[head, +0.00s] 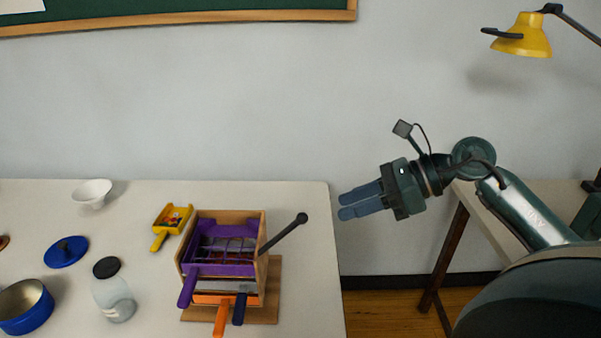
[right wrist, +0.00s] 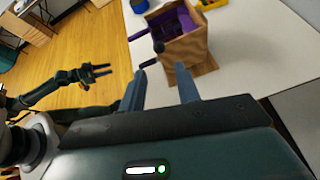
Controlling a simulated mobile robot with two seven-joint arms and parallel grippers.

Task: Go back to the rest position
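My right gripper (head: 341,206) is in the air to the right of the white table, past its right edge. In the right wrist view its two blue-grey fingers (right wrist: 161,69) stand apart with nothing between them. My left gripper is out of the head view. In the right wrist view it shows small at the left (right wrist: 108,71), with its two dark fingers apart and nothing seen between them. A wooden box (head: 262,275) with a purple tray (head: 216,268) and a dark lever stands on the table, apart from the right gripper.
On the table (head: 310,240) are a yellow scoop (head: 172,222), a glass jar (head: 115,298), a blue lid (head: 66,252), a blue pot (head: 25,312) and a white bowl (head: 92,193). A second table (head: 505,215) stands behind my right arm. A yellow lamp (head: 522,40) hangs above.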

